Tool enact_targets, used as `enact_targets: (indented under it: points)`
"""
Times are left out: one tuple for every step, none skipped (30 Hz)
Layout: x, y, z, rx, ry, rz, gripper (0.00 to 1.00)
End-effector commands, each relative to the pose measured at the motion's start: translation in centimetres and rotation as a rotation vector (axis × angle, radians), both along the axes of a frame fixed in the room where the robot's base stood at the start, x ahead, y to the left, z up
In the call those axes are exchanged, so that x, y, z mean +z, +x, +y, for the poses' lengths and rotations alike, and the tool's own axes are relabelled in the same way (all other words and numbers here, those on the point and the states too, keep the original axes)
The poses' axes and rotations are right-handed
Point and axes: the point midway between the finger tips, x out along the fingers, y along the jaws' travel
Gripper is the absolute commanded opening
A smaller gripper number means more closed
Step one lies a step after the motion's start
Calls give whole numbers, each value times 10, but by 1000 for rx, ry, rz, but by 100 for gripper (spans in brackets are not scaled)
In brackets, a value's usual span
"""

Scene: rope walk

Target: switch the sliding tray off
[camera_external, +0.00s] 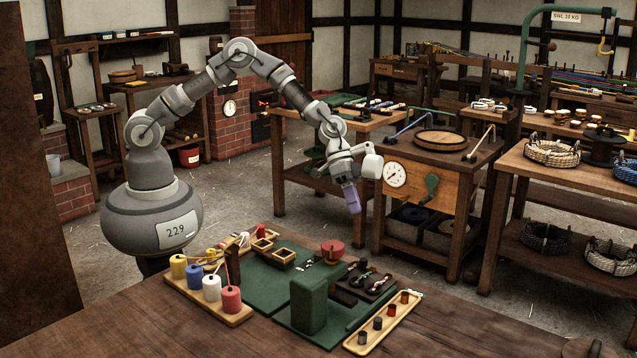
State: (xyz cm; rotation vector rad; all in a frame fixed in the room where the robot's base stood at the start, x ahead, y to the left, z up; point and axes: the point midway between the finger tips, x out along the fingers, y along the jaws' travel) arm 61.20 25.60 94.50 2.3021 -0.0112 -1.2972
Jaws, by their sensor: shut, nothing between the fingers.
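My gripper (353,203), with pale purple fingers, points down in the air above the back right of the bench. It is shut and empty, apart from everything below it. I cannot tell for sure which thing is the sliding tray, and no on/off mark is readable. A narrow pale tray (366,342) with several small dark and reddish pegs lies at the bench's front right. A green board (262,283) lies in the middle with a tall green block (309,304) standing on it. A red round piece (333,250) sits behind the block, which may hide parts.
A wooden rack of yellow, blue, white and pink spools (212,287) stands at the bench's left. Small open wooden boxes (283,258) are at the back. A dark holder (367,281) with small tools lies right. The bench front (220,335) is clear.

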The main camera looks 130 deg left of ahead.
Motion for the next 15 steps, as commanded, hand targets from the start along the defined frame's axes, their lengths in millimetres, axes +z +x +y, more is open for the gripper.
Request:
enact_targets:
  points:
    - [-2, -1, 1, 3, -5, 0, 0]
    - [-3, -1, 1, 3, -7, 1, 0]
    - [-3, -1, 1, 3, -7, 1, 0]
    - [-3, -1, 1, 3, -7, 1, 0]
    - [-3, -1, 1, 3, -7, 1, 0]
    - [-3, -1, 1, 2, -5, 1, 0]
    - [-3, -1, 1, 2, -5, 1, 0]
    - [-3, -1, 1, 2, -5, 1, 0]
    - [-3, -1, 1, 2, -5, 1, 0]
    - [-3, -1, 1, 2, -5, 1, 0]
    - [-4, 0, 1, 2, -5, 1, 0]
    - [-5, 1, 0, 2, -5, 1, 0]
    - [-7, 2, -1, 1, -5, 1, 0]
    - [-10, 3, -2, 1, -6, 1, 0]
    - [-14, 6, -3, 1, -6, 1, 0]
